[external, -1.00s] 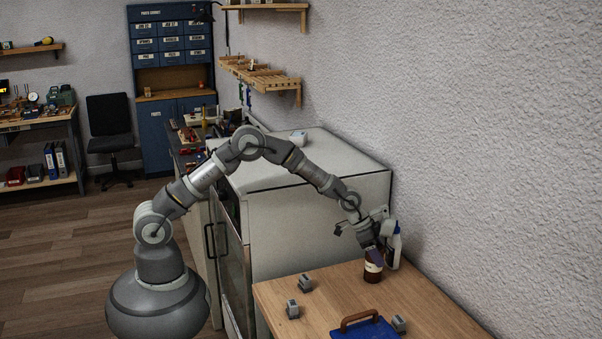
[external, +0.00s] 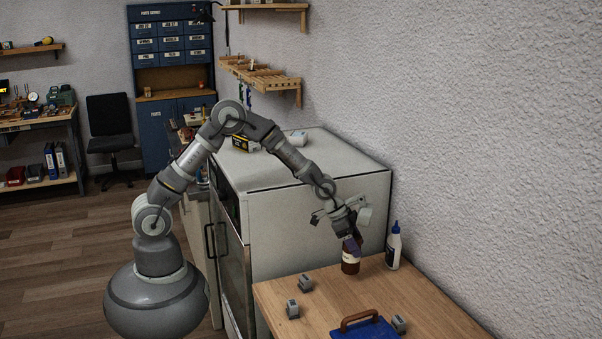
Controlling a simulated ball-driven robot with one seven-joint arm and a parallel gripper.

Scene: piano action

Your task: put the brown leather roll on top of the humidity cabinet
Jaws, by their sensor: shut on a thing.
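The brown leather roll (external: 351,266) shows as a small upright dark brown cylinder with a pale band. My gripper (external: 352,246) points down and is shut on its upper end, which the fingers partly hide.
A white bottle with a blue cap (external: 393,248) stands right of the roll, near the wall.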

